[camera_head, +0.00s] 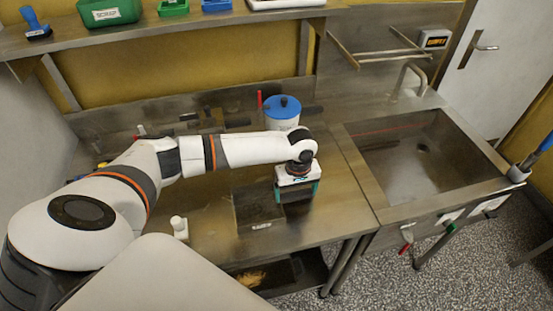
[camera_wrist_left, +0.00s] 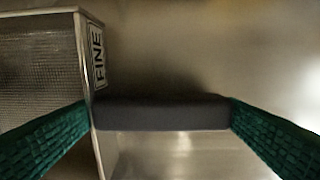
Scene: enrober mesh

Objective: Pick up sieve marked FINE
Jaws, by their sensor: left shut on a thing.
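The sieve marked FINE (camera_wrist_left: 40,62) shows at the left of the left wrist view, with a mesh inside a pale metal frame and a FINE label on its side. Its dark grey handle (camera_wrist_left: 160,113) runs between the green fingers of my left gripper (camera_wrist_left: 162,104), which are shut on it. In the head view the sieve (camera_head: 258,205) is a dark square just left of my left gripper (camera_head: 297,190), low over the steel bench. The handle is mostly hidden there by the gripper. My right gripper is not in view.
A white pot with a blue lid (camera_head: 283,109) stands behind my left wrist. A small white object (camera_head: 179,228) stands on the bench to the left. A sink (camera_head: 415,150) is at the right. A shelf with green and blue bins (camera_head: 110,12) runs along the back.

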